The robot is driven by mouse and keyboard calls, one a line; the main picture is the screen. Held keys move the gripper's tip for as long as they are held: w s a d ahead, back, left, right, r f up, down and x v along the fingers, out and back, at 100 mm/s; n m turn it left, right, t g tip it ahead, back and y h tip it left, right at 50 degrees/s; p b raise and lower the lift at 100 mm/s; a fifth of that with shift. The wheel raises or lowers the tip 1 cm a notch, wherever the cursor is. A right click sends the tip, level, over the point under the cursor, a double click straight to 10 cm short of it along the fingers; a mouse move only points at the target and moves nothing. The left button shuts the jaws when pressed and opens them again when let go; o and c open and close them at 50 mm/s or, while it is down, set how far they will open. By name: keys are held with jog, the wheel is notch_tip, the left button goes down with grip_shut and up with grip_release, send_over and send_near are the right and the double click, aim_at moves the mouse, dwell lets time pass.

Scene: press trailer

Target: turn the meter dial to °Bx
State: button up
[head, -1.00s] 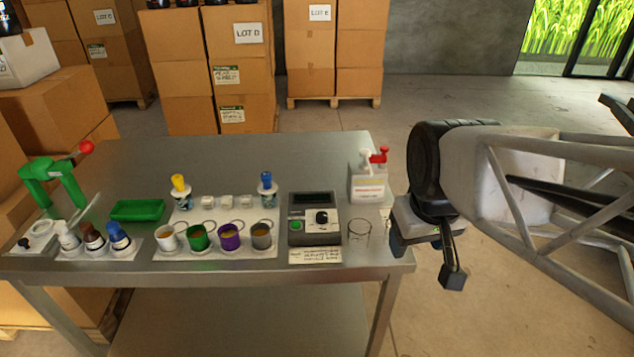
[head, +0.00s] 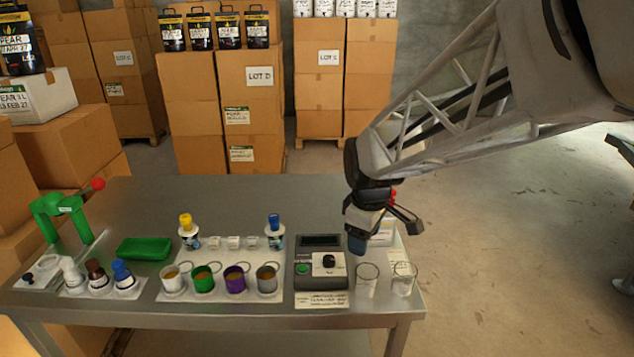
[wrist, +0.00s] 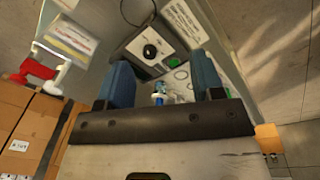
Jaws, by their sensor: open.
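The meter (head: 320,262) is a dark grey box with a display, a green button (head: 303,268) and a black dial (head: 328,260) on a white plate. It stands at the right part of the steel table. The dial also shows in the wrist view (wrist: 150,51), above and between the finger tips; its setting and the °Bx mark are too small to read. My gripper (head: 378,236) is open and empty, above and right of the meter, apart from it. In the wrist view its two blue-tipped fingers (wrist: 163,85) stand wide apart.
Two clear glasses (head: 367,280) (head: 404,278) stand right of the meter. Several coloured cups (head: 203,280) stand left of the meter. A label card (head: 321,299) lies in front of it.

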aim_at(329, 258)
jog(key=w+a+f+n, duration=0.2)
jog(key=w, duration=0.1)
jog(key=w+a+f+n, duration=0.2)
jog(key=w+f, duration=0.1)
jog(key=w, duration=0.1)
jog(key=w+a+f+n+g, duration=0.1)
jog(key=w+a+f+n, duration=0.1)
jog(key=w, duration=0.1)
jog(key=shift+w+a+f, duration=0.2)
jog(key=shift+w+f, duration=0.05)
jog(key=shift+f, duration=0.1)
jog(key=shift+f, duration=3.9)
jog(key=shift+c, duration=0.2)
jog(key=c, duration=0.9)
